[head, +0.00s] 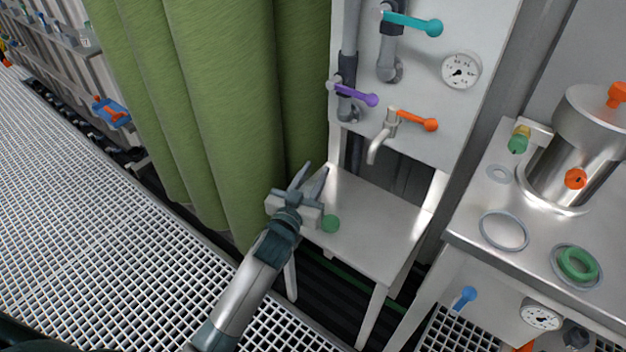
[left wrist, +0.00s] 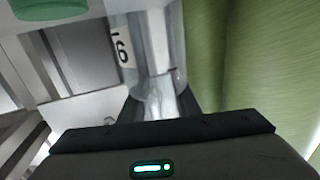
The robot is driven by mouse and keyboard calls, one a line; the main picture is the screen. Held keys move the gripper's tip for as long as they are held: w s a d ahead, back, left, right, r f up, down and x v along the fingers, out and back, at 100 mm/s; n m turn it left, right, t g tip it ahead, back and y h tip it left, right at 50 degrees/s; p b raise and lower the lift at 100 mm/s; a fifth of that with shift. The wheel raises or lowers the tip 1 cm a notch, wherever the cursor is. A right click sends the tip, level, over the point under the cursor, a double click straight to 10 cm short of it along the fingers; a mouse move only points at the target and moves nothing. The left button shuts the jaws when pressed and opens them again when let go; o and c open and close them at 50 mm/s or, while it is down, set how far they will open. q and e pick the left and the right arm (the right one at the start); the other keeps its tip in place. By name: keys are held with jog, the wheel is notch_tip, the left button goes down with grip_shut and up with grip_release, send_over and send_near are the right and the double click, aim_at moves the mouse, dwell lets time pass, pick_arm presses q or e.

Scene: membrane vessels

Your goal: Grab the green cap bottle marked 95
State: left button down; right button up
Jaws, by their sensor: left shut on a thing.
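My left gripper (head: 308,178) is over the small white table, its two fingers pointing up and away. In the left wrist view its fingers (left wrist: 162,108) are shut on a clear bottle (left wrist: 155,50). The bottle's white label (left wrist: 122,45) is turned and cut off; one digit like a 6 or upside-down 9 shows, so I cannot read the full number. In the head view the bottle is hardly visible between the fingers. A round green cap (head: 330,223) shows just right of the gripper. A green round thing (left wrist: 48,8) shows at the wrist view's top left. My right gripper is out of view.
The white table (head: 375,215) stands below a panel with a tap (head: 383,135), coloured valve handles and a gauge. A green curtain (head: 215,110) hangs close on the left. A steel bench (head: 465,220) with a vessel and rings is on the right.

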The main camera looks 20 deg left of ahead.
pick_arm(q)
notch_tip(320, 180, up, 9)
jog(key=p, duration=0.1)
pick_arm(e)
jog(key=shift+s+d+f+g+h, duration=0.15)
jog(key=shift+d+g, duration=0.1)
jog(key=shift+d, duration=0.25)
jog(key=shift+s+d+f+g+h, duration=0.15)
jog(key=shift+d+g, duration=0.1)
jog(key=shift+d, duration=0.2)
pick_arm(q)
jog(key=shift+r, duration=0.1)
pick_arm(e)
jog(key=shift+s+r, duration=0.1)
